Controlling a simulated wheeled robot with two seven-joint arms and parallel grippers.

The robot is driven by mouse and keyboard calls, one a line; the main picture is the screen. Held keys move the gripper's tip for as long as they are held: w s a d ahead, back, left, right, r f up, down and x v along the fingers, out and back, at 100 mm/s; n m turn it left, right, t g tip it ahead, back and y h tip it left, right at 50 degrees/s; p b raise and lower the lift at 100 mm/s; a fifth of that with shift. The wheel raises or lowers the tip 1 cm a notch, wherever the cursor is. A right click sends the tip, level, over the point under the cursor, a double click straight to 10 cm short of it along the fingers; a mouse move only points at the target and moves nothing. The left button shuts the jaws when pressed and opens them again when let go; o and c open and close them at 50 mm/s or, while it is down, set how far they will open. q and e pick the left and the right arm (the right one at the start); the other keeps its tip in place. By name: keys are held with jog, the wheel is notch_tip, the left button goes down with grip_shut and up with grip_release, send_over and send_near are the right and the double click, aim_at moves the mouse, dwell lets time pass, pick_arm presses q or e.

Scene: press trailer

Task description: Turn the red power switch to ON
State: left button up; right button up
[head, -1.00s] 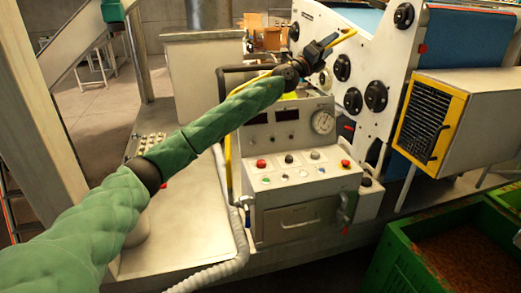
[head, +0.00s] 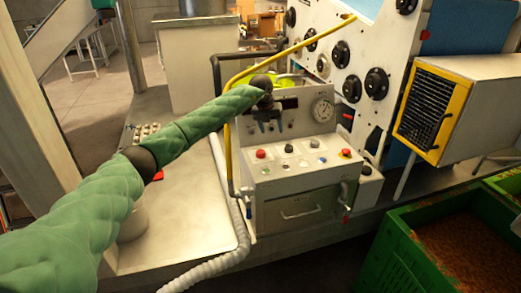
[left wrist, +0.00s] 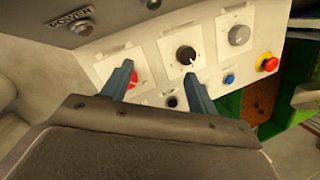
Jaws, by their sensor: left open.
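The red power switch (head: 261,154) is on the left of the sloped front panel of the grey control box (head: 290,170). In the left wrist view the red switch (left wrist: 133,79) sits on a white plate below a POWER label (left wrist: 72,20); the left finger covers part of it, so its setting is unclear. My left gripper (head: 268,125) is in front of the box's upper face, above the switch. In the left wrist view the open, empty gripper (left wrist: 157,70) has its left finger over the red switch and its right finger below a black knob. My right gripper is not in view.
The black knob (left wrist: 187,55), a grey knob (left wrist: 239,35) and a red emergency button (left wrist: 267,62) on yellow line the panel. A yellow bent rail (head: 228,150) stands left of the box. Green crates (head: 400,250) stand at right.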

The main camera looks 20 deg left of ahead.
aim_at(261, 152)
pick_arm(q)
jog(key=s+a+g, duration=0.1)
jog(key=s+a+y, duration=0.1)
jog(key=s, duration=0.1)
jog(key=s+a+n+g, duration=0.1)
jog(key=shift+s+f+g+y, duration=0.25)
jog(key=shift+f+g+y, duration=0.05)
jog(key=shift+f+y, duration=0.1)
jog(key=shift+f+n, duration=0.15)
jog(key=shift+n, duration=0.15)
notch_tip(261, 152, down, 2)
jog(key=shift+f+p, duration=0.1)
jog(key=shift+p, duration=0.9)
notch_tip(261, 152, down, 4)
jog(key=shift+f+p, duration=0.1)
jog(key=shift+p, duration=1.1)
jog(key=shift+f, duration=0.5)
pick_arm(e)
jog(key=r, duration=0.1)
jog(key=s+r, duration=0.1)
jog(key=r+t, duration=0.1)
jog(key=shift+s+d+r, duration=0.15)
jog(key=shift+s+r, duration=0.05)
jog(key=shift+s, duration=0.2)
pick_arm(q)
jog(key=c, duration=1)
